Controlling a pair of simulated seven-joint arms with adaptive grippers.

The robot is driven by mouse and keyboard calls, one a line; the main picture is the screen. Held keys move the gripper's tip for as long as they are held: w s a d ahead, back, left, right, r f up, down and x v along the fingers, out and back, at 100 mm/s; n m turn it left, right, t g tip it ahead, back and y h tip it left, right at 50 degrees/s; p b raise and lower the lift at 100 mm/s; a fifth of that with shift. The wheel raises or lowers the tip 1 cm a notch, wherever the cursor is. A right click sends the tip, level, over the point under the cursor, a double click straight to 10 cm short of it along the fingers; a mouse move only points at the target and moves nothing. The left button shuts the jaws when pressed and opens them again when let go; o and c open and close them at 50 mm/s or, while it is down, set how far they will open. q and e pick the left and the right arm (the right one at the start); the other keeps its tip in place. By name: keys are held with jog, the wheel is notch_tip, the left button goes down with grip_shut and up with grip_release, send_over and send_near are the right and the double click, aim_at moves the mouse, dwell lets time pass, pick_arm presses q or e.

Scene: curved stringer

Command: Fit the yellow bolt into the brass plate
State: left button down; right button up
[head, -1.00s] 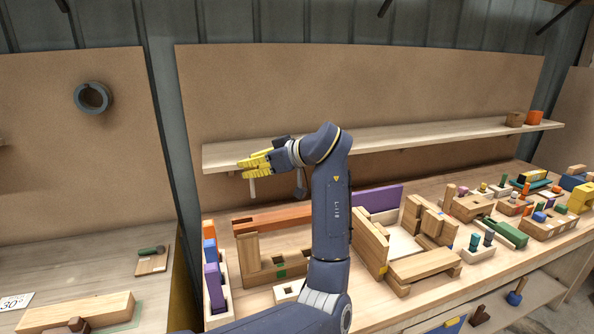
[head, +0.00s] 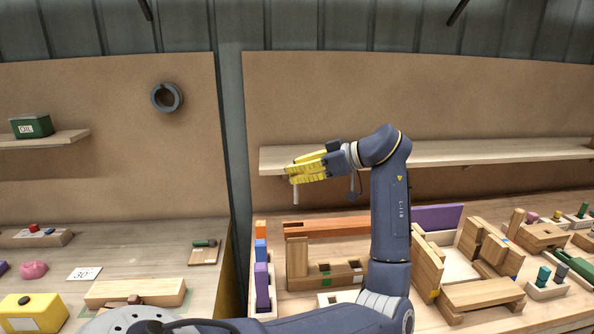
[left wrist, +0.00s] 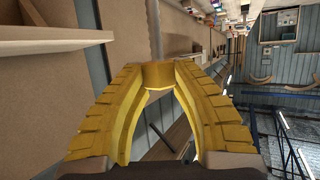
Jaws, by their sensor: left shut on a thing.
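My left gripper (head: 292,174) has yellow ribbed fingers and is shut on the yellow bolt. It holds the bolt in the air in front of the long wall shelf, above the back left of the right bench. In the left wrist view the bolt's yellow head (left wrist: 159,76) sits between the fingertips, and its grey shank (left wrist: 155,30) extends away from them. In the head view the pale shank (head: 296,196) hangs down below the fingers. I cannot make out the brass plate in either view. My right gripper is not in view.
The right bench carries wooden blocks (head: 325,276), a purple board (head: 436,217) and small coloured pegs. The left bench has a yellow block (head: 32,315), a 30° card (head: 84,274) and a wooden bar (head: 135,292). A gap separates the benches. A grey ring (head: 166,97) hangs on the board.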

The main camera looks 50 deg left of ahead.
aim_at(297, 189)
pick_arm(q)
jog(key=shift+f, duration=2.75)
notch_tip(297, 189, down, 8)
jog(key=shift+r, duration=0.2)
dwell(3.2)
jog(key=c, duration=1)
grip_release()
jog(key=shift+c, duration=0.2)
jog(key=v, duration=0.7)
jog(key=shift+d+r, duration=0.15)
jog(key=shift+d, duration=0.05)
jog(key=shift+w, duration=0.1)
